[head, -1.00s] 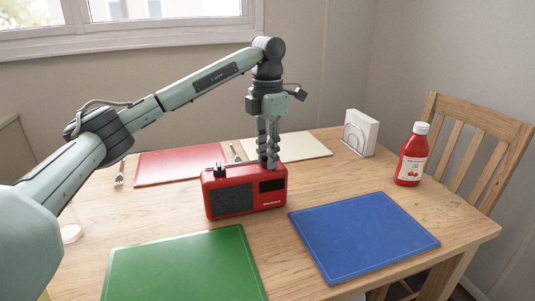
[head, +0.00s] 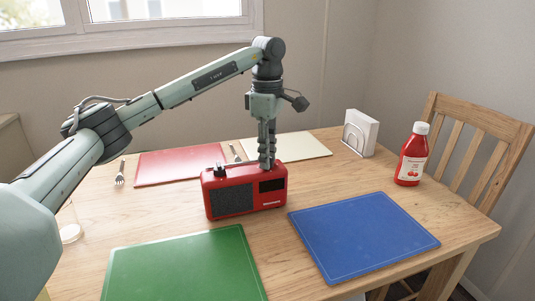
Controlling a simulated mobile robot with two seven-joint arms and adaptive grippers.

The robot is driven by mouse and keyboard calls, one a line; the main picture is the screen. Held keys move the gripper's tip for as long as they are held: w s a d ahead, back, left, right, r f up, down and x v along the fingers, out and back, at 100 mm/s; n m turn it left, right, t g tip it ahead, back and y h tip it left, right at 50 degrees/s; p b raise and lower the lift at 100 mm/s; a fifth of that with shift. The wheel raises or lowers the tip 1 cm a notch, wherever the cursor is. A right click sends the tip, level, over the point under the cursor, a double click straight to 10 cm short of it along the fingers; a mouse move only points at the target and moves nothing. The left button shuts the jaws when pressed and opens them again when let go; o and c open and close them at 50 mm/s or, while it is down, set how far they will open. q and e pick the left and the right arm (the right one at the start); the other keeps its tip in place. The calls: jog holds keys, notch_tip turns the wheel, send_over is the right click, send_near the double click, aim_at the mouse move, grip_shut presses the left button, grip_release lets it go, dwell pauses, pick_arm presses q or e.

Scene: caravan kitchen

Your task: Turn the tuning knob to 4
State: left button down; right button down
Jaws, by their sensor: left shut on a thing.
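A red radio (head: 245,189) stands upright on the wooden table, with a dark speaker grille on its left front and a dark window at its upper right. A small dark knob shows on its top left. My left gripper (head: 267,163) points straight down at the right part of the radio's top, its fingers shut on the tuning knob, which they hide. I cannot make out the knob's scale or the number it points to. My right gripper is not in view.
A green mat (head: 185,265) and a blue mat (head: 363,236) lie in front, a red mat (head: 178,164) and a cream mat (head: 300,146) behind. A ketchup bottle (head: 411,160) and a napkin holder (head: 359,133) stand at right.

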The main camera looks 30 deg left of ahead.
pick_arm(q)
jog(key=m, duration=0.5)
jog(key=shift+m, duration=0.3)
jog(key=m, duration=1.1)
jog(key=shift+m, duration=0.3)
jog(key=m, duration=0.2)
jog(key=shift+m, duration=2)
